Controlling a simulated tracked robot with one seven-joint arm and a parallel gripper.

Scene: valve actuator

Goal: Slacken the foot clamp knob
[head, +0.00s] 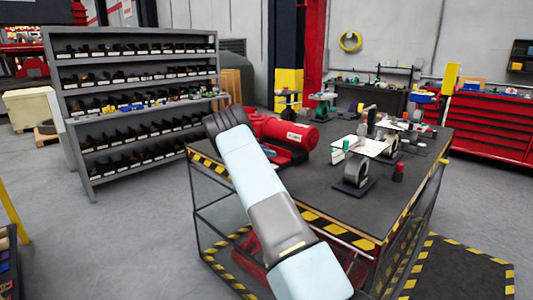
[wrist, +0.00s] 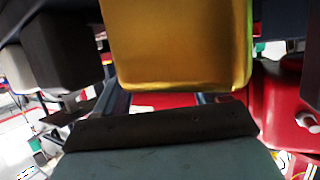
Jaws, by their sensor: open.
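The red valve actuator (head: 285,130) lies on the dark-topped workbench, partly behind my arm. In the wrist view my gripper (wrist: 188,55) is open, with dark finger-like blocks at the left and right. A large gold-coloured block (wrist: 180,45) with a rounded lower edge fills the upper middle between them, very close to the camera. I cannot tell whether it is the foot clamp knob. Red body parts (wrist: 285,110) show at the right. Contact with the gold block cannot be made out.
The workbench (head: 325,195) has a yellow-black striped edge. A white plate (head: 365,147) and a round grey part on a stand (head: 356,170) are right of the actuator. A grey shelf rack (head: 140,100) stands at the left.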

